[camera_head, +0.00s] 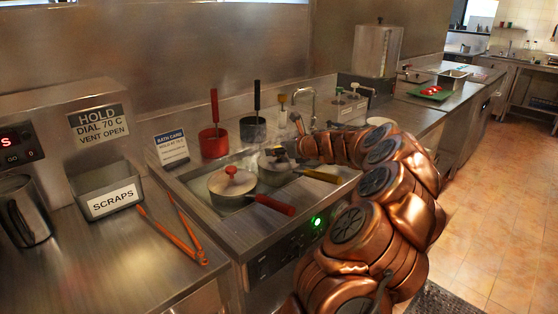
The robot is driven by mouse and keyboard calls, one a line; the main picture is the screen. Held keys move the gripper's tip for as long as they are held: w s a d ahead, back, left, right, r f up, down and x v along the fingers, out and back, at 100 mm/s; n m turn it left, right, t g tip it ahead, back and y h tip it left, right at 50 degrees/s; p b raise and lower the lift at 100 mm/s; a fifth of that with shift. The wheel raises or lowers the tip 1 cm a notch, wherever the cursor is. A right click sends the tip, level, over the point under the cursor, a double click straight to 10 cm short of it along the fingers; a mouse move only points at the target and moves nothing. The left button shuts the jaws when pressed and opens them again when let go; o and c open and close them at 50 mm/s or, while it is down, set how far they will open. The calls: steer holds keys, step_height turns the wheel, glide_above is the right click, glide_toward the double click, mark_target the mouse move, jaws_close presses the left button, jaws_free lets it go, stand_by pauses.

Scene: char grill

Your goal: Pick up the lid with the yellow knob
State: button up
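A pot (273,178) with a yellow handle (321,175) sits in the middle of the counter well, a metal lid (268,163) on it. My gripper (283,155) is at the top of this lid, reaching in from the right. The gripper covers the place of the knob, so I cannot see the knob's colour or whether the fingers are closed on it. In front and to the left, another pot (232,201) has a lid with a red knob (231,171) and a red handle (275,204).
Orange tongs (171,233) and a scraps bin (108,190) are on the left counter. A green tray (430,92) is farther right.

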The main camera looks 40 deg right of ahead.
jaws_close()
stand_by(0.4)
